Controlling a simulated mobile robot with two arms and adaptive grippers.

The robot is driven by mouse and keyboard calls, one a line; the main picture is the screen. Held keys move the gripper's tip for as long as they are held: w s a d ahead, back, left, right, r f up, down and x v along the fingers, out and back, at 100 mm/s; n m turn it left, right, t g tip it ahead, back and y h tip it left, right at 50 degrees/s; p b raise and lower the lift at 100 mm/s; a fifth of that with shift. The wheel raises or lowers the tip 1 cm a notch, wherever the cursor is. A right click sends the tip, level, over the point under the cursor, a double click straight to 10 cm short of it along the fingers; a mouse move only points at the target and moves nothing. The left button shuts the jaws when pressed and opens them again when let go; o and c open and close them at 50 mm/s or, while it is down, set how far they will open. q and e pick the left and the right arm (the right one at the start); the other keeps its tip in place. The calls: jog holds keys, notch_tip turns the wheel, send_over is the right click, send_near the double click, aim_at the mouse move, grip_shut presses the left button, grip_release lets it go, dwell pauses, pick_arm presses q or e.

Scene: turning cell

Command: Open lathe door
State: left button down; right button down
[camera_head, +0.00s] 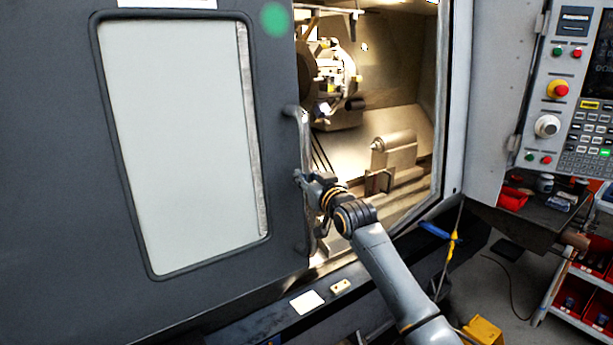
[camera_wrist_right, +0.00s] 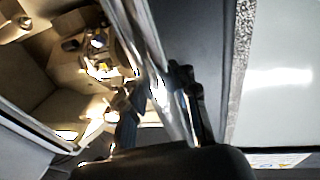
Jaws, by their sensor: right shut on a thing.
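The dark grey lathe door (camera_head: 275,180) with a large pale window stands partly open, and the lit inside of the lathe shows to its right. Its upright metal handle (camera_head: 305,140) runs along the door's right edge. My right gripper (camera_head: 301,180) is shut on the handle, around the middle of its length. In the right wrist view, the handle (camera_wrist_right: 150,45) runs down between the dark fingers of the gripper (camera_wrist_right: 165,105). The fingertips are partly hidden behind the bar and the gripper's own body. My left gripper is not in view.
The lit chamber (camera_head: 400,100) holds a turret (camera_head: 330,75) and a tailstock (camera_head: 393,150). A control panel (camera_head: 570,90) stands at the right. Below it are a small table (camera_head: 530,225) and a rack with red bins (camera_head: 585,290). A yellow object (camera_head: 483,330) lies on the floor.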

jog(key=shift+w+d, duration=0.55)
jog(key=shift+d, duration=0.3)
jog(key=c, duration=1)
grip_release()
jog(key=shift+d+f, duration=0.1)
jog(key=shift+d, duration=0.15)
jog(key=shift+c, duration=0.2)
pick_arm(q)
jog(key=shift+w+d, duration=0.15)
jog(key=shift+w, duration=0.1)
pick_arm(e)
jog(key=v, duration=1.2)
jog(key=shift+s, duration=0.2)
jog(key=shift+a, duration=0.1)
